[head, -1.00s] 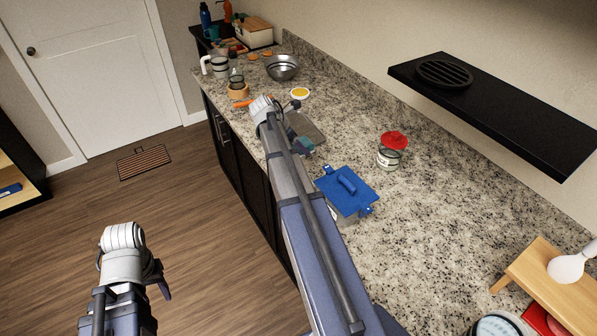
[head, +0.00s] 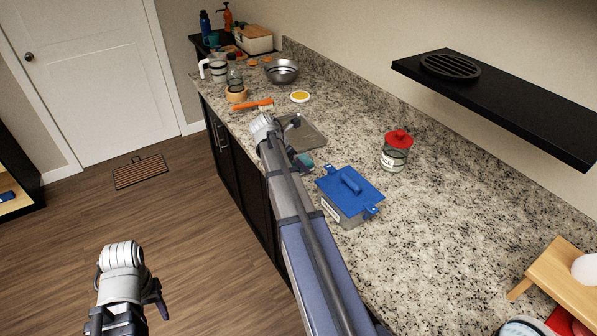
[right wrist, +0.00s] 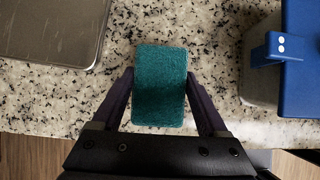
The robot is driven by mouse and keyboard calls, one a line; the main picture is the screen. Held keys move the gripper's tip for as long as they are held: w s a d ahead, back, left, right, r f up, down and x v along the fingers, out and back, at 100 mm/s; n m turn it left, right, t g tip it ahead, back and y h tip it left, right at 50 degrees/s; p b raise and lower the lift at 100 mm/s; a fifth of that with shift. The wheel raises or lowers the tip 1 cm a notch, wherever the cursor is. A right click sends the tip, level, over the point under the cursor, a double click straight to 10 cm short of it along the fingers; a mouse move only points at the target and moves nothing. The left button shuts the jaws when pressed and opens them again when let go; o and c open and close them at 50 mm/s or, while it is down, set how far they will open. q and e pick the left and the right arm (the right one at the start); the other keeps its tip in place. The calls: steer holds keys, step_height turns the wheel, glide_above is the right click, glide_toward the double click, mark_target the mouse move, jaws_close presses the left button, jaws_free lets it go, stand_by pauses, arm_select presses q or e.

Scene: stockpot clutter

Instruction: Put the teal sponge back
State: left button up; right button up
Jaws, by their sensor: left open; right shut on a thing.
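The teal sponge (right wrist: 160,85) is upright in the right wrist view, between the two fingers of my right gripper (right wrist: 159,76). The gripper is shut on it. In the head view a small part of the sponge (head: 304,161) shows beside my right arm, between the grey metal tray (head: 308,134) and the blue-lidded container (head: 350,195). My arm hides most of the right gripper there. I cannot tell whether the sponge touches the counter. My left gripper (head: 155,298) is open and empty over the wood floor, away from the counter.
The tray's edge also shows at upper left in the right wrist view (right wrist: 55,30). A red-lidded jar (head: 396,152) stands right of the tray. An orange-handled tool (head: 253,104), a yellow-topped dish (head: 300,97) and a metal bowl (head: 282,71) are farther back. A black shelf (head: 500,105) overhangs the right.

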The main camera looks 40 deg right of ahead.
arm_select(q)
steer(key=shift+f, duration=0.75)
arm_select(e)
steer(key=shift+f, duration=0.75)
steer(key=shift+f+b, duration=0.2)
steer(key=shift+b, duration=0.2)
arm_select(q)
steer(key=shift+f, duration=0.2)
arm_select(e)
steer(key=o, duration=1.1)
steer(key=p+v, duration=0.6)
steer(key=v, duration=0.2)
steer(key=shift+w, duration=0.1)
arm_select(q)
step_height(320, 180, up, 6)
steer(key=shift+r, duration=0.2)
arm_select(e)
steer(key=shift+f, duration=0.1)
